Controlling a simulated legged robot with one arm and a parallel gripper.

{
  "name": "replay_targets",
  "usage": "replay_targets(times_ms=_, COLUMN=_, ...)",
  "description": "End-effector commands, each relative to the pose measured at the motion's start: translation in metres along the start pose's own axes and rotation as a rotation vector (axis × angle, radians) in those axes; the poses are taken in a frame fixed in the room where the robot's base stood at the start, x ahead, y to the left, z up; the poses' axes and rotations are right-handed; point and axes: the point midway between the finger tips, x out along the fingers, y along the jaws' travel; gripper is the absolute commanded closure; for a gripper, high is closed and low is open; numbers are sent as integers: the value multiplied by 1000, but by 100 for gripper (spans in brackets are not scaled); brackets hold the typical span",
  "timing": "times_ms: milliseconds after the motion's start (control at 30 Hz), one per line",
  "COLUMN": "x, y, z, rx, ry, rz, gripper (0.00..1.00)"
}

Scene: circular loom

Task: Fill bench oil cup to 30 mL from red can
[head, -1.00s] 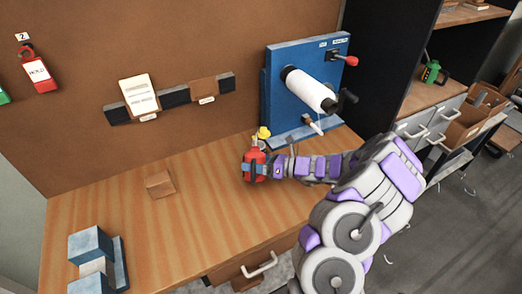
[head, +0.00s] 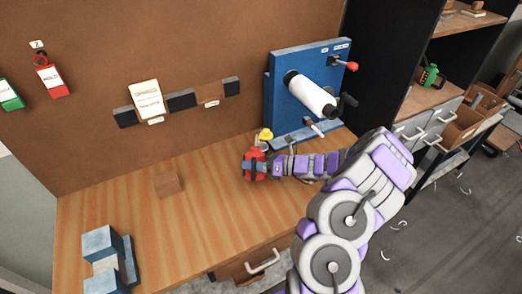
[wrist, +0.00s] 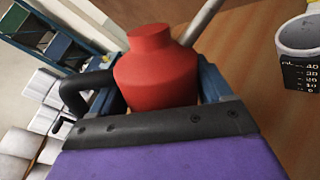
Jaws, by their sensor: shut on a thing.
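My gripper (head: 257,167) is shut on the red can (head: 252,159) above the bench's right part, in front of the blue stand. In the wrist view the red can (wrist: 157,75) sits between the jaws. Its black handle is at left and its grey spout (wrist: 200,22) points up and right. The grey oil cup (wrist: 300,42) is at the right edge of the wrist view, apart from the can, with a black mL scale up to 40. Its liquid level is not clear. I cannot make out the cup for sure in the head view.
The blue stand (head: 283,80) with a white roll (head: 311,95) is close behind the can. A small yellow thing (head: 265,135) is just behind the can. The bench middle is clear.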

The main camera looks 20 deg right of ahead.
Motion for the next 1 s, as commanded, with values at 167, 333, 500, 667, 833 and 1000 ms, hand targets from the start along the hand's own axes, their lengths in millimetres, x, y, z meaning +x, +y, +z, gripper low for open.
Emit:
replay_targets(times_ms=167, x=-4, y=0, z=6, rx=22, ry=1, rz=2, gripper=100)
replay_targets(times_ms=333, x=-5, y=0, z=8, rx=41, ry=6, rz=1, gripper=100)
replay_targets(times_ms=500, x=-6, y=1, z=10, rx=61, ry=11, rz=1, gripper=100)
replay_targets(times_ms=667, x=-4, y=4, z=11, rx=78, ry=16, rz=0, gripper=100)
replay_targets(times_ms=833, x=-5, y=5, z=13, rx=96, ry=21, rz=0, gripper=100)
replay_targets(times_ms=1000, x=-7, y=4, z=16, rx=118, ry=24, rz=0, gripper=100)
